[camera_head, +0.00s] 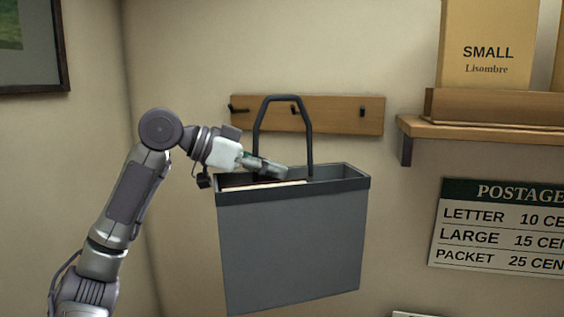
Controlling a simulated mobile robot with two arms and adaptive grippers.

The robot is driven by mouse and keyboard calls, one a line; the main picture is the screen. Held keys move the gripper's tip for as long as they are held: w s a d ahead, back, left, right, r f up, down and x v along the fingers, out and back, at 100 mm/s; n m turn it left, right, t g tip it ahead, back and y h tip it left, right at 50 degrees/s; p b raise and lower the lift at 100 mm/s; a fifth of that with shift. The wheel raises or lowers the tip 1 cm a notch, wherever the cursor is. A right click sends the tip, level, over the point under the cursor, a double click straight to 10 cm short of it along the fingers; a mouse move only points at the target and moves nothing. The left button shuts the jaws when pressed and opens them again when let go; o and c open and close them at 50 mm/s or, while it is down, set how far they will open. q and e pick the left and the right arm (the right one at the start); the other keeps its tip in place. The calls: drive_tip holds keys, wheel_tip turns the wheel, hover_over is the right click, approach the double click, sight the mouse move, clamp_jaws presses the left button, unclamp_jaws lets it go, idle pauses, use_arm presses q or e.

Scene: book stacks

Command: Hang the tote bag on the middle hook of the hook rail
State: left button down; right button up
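The grey tote bag (290,245) is in the air in front of the wall, slightly tilted, with its dark handle (309,140) standing up in a loop. My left gripper (268,165) reaches in from the left at the bag's opening. It appears shut on the lower left part of the handle, though the exact contact is partly hidden. The wooden hook rail (345,116) is on the wall behind the handle. Its middle hook (295,110) shows inside the loop, below the handle's top. I cannot tell the depth gap between them. My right gripper is not in view.
The rail's left hook (238,110) and right hook (362,111) look empty. A wooden shelf (480,132) with a box marked SMALL (488,45) juts out at the right. A postage sign (500,228) is below it. A framed picture (62,45) hangs at the upper left.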

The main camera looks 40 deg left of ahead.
use_arm(q)
drive_tip(key=shift+w+a+r, duration=0.1)
drive_tip(key=shift+r, duration=0.1)
drive_tip(key=shift+r+p, duration=0.3)
drive_tip(key=shift+p, duration=0.1)
drive_tip(key=w+a+f+p, duration=0.3)
drive_tip(key=w+a+p, duration=0.2)
drive_tip(key=w+p, duration=0.3)
drive_tip(key=shift+w, duration=0.65)
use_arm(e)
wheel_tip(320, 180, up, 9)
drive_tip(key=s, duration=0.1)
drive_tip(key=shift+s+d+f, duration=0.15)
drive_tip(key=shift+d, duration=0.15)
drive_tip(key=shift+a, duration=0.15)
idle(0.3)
